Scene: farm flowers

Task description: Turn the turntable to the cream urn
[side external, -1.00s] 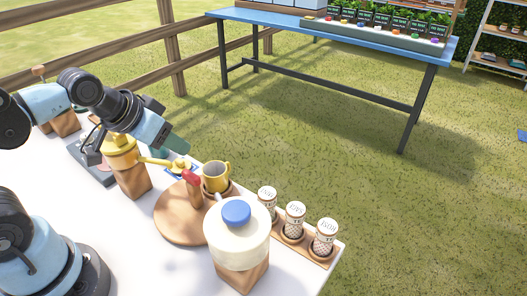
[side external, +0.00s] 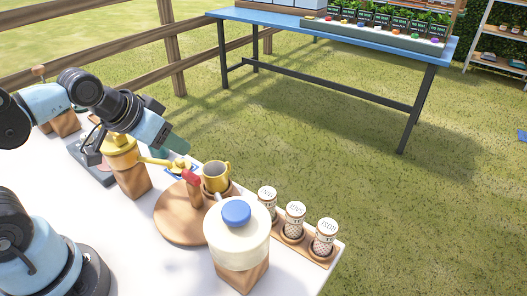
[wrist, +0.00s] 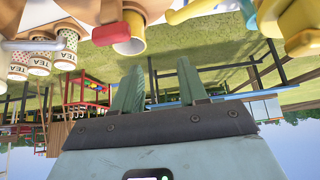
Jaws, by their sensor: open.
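The turntable (side external: 178,228) is a round wooden disc on the white table in the side view. An upright peg with a red knob (side external: 191,178) stands on it. A yellow mug (side external: 216,177) sits at its far right edge; the mug also shows in the wrist view (wrist: 127,37). The cream urn (side external: 238,246), with a blue lid, stands on a wooden block right of the turntable. A yellow urn (side external: 119,152) on a block stands to the left, its spout pointing toward the turntable. My gripper (wrist: 160,75) is open and empty, behind the yellow urn's spout, apart from the knob.
Several white tins (side external: 294,219) stand in a wooden rack along the table's right edge. A dark scale-like device (side external: 90,160) sits left of the yellow urn. A blue table (side external: 330,31) stands beyond on the grass. The white tabletop (side external: 130,240) in front of the turntable is clear.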

